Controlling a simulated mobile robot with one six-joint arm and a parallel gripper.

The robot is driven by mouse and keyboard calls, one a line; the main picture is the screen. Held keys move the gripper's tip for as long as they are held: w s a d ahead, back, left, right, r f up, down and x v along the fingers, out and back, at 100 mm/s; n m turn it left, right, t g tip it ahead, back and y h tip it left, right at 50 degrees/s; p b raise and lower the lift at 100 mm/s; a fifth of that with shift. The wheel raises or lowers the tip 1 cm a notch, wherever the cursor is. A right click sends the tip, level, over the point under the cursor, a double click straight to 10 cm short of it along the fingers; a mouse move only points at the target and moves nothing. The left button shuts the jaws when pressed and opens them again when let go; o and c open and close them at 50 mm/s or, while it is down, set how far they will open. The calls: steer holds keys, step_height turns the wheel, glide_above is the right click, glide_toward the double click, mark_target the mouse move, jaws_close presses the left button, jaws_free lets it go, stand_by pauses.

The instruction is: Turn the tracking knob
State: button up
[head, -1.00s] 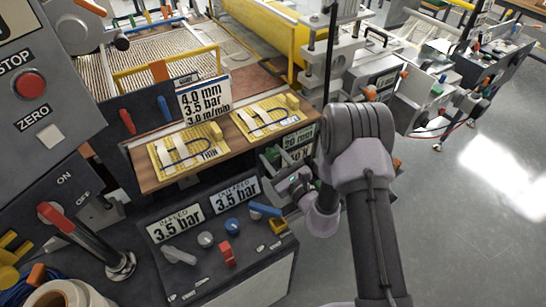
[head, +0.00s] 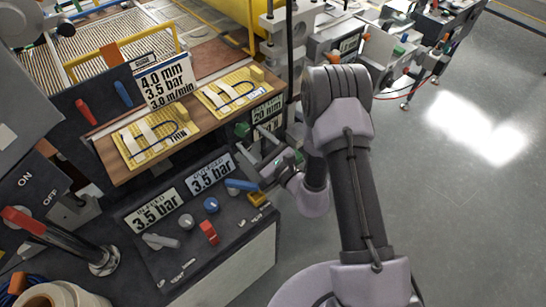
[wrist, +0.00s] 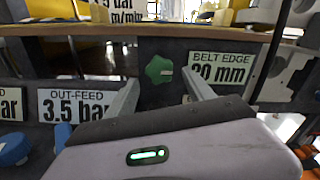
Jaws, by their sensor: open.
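A green knob (head: 242,129) sits on the dark panel under the wooden shelf, left of a sign reading 20 mm (head: 268,112). In the wrist view the green knob (wrist: 159,69) has a lobed rim and a pale mark pointing right; the sign beside it reads BELT EDGE 20 mm (wrist: 221,71). I see no label naming the tracking knob. My gripper (head: 255,143) is open and empty in front of this panel. In the wrist view its fingers (wrist: 160,88) stand to the left and right of the green knob and nearer the camera, apart from it.
Below left is a sloped console with 3.5 bar signs (head: 210,173), a blue knob (head: 211,205), a blue lever (head: 240,185) and a red switch (head: 209,232). The wooden shelf (head: 120,175) with yellow boards overhangs the panel. Open floor lies right.

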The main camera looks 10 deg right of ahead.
steer(key=v, duration=1.2)
steer(key=shift+s+d+b, duration=0.15)
steer(key=shift+s+b, duration=0.05)
steer(key=shift+b, duration=0.1)
